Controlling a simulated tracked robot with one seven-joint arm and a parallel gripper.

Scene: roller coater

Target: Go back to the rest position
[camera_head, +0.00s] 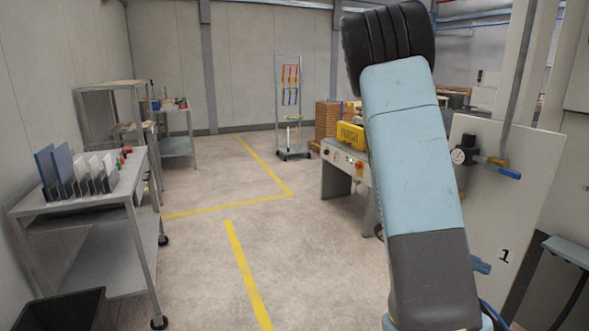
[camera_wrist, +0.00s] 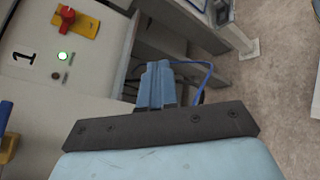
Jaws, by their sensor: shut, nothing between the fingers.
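My gripper (camera_wrist: 156,85) shows in the wrist view, its blue fingers together and nothing between them. It is in front of the lower part of the pale machine panel (camera_wrist: 110,45) marked "1", beside a dark gap. I cannot tell how far it is from the panel. In the head view my blue-grey arm rises at right of centre and hides most of the gripper; a small blue part shows at the arm's right edge, near the panel (camera_head: 520,190).
A roller machine (camera_head: 350,160) stands behind my arm. A cart (camera_head: 100,195) with upright plates is at left. The central floor is clear.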

